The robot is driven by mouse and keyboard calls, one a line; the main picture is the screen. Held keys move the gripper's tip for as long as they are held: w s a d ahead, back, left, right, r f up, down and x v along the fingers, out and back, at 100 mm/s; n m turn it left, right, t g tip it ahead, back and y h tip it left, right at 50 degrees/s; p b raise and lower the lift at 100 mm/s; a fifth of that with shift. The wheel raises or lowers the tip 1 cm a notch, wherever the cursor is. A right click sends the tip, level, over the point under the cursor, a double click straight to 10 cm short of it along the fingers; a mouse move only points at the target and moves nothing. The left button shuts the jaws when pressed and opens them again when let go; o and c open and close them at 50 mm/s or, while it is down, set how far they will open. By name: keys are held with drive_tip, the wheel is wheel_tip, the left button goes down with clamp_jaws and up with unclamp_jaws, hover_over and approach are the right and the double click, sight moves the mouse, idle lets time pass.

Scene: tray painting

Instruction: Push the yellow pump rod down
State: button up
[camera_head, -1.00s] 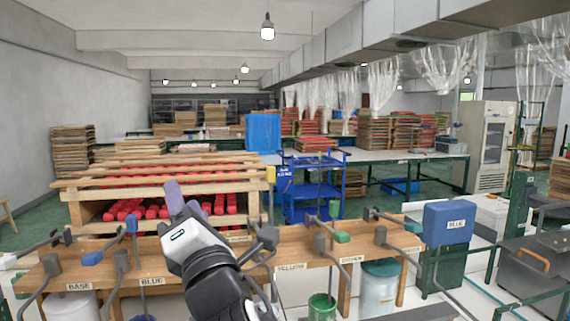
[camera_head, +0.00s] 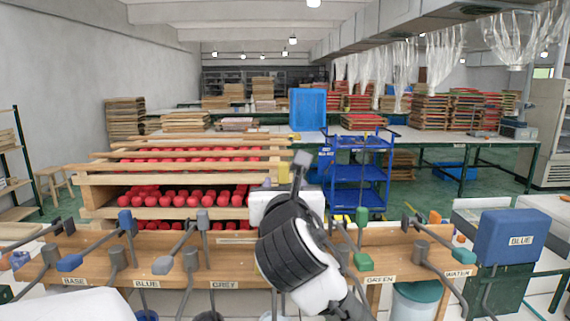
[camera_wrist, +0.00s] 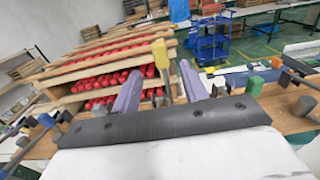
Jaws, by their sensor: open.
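The yellow pump rod's block-shaped head (camera_wrist: 160,54) stands raised in the wrist view, with its shaft running down behind it. It appears between the two purple fingers of my gripper (camera_wrist: 160,72), which are apart and empty. Whether the fingers reach around the rod or stay short of it, I cannot tell. A small yellow patch (camera_head: 267,183) beside the hand looks like the rod head. My arm hides the lower rod and the yellow label.
Blue (camera_head: 127,221), grey (camera_head: 203,219) and green (camera_head: 362,216) pump handles stand along the bench on both sides. A rack of red items (camera_head: 185,195) lies behind it. A blue cart (camera_head: 358,170) stands further back. A blue box (camera_head: 512,236) is at right.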

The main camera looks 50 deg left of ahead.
sight(283, 169)
drive_tip(key=p+x, duration=0.3)
drive_tip(key=x, duration=0.8)
drive_tip(key=shift+f, duration=0.1)
clamp_jaws()
